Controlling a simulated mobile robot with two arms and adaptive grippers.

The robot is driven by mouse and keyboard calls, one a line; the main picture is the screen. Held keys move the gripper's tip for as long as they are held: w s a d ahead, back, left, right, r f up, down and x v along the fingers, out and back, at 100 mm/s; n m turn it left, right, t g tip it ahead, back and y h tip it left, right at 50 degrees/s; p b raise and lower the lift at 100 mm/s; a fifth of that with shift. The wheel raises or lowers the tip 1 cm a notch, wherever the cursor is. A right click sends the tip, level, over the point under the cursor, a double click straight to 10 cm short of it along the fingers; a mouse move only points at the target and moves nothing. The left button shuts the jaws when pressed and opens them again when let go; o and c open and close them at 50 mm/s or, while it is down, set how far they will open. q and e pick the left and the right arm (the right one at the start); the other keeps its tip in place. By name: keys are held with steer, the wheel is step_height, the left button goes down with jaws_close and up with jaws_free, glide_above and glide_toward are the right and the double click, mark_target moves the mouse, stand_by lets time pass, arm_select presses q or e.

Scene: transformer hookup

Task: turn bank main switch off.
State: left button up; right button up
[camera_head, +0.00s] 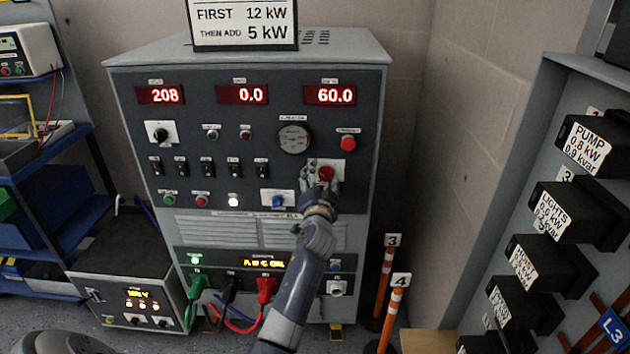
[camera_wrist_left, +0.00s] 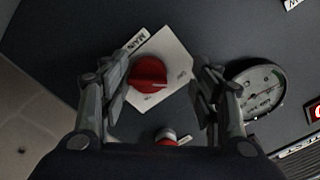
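The main switch is a red rotary knob (camera_head: 325,173) on a white plate, right of centre on the grey bank panel. The wrist view shows the red knob (camera_wrist_left: 148,73) near a label reading MAIN; the plate's small position marks are too blurred to read. My left gripper (camera_head: 320,180) is at the switch and partly covers it in the head view. In the left wrist view its fingers (camera_wrist_left: 160,90) are spread with the knob between them in the picture; I see no contact. My right gripper is not in view.
A round gauge (camera_head: 294,138) and a red button (camera_head: 348,143) sit close to the switch. A blue knob (camera_head: 278,202) is below left. Displays read 208, 0.0 and 60.0. Plugged cables, numbered orange-striped posts (camera_head: 390,310) and a rack of black labelled boxes (camera_head: 590,146) stand around.

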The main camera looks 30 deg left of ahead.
arm_select(q)
steer(key=shift+s+a, duration=0.1)
steer(key=shift+s, duration=0.05)
steer(key=shift+s+f, duration=0.1)
steer(key=shift+s, duration=0.1)
steer(key=a+v, duration=0.1)
steer(key=v, duration=1)
steer(key=shift+s, duration=0.65)
steer(key=shift+w+d, duration=0.1)
steer(key=shift+d, duration=0.1)
